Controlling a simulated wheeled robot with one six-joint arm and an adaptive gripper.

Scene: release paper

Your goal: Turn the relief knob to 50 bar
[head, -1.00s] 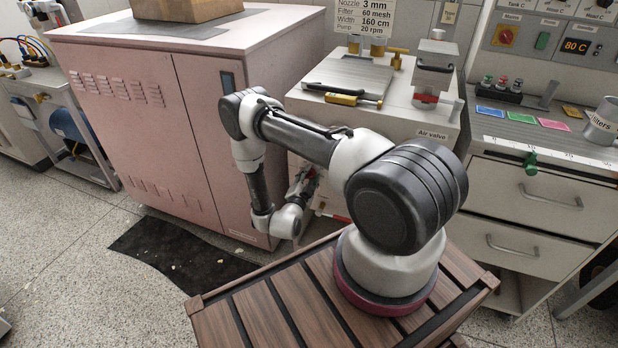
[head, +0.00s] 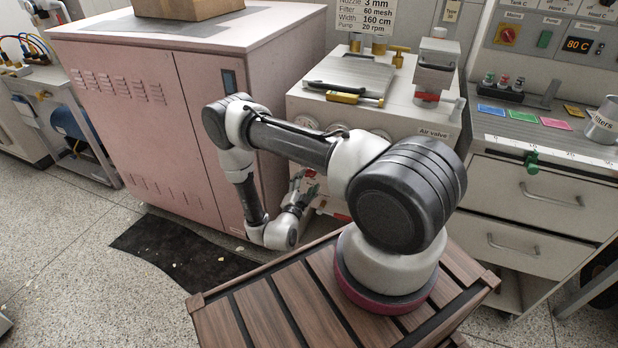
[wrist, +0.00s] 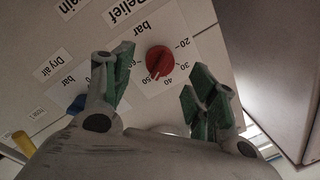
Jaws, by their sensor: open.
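The red relief knob (wrist: 160,60) sits on a white dial plate in the wrist view, under a "Relief bar" label (wrist: 130,10). The scale around it shows 20, 30, 40, 50 and 60. The knob's white mark points to the lower left, close to the 50. My gripper (wrist: 157,76) is open, its green-padded fingers on either side of the knob's picture and apart from it. The knob looks to be beyond the fingertips; the exact gap cannot be told. In the head view my gripper (head: 303,187) is low at the front of the white machine, partly hidden by my arm.
A blue knob (wrist: 77,104) with a "Dry air" label (wrist: 48,68) is left of the fingers. A dark-edged panel (wrist: 285,70) stands close on the right. In the head view, the pink cabinet (head: 130,130) stands beside my arm.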

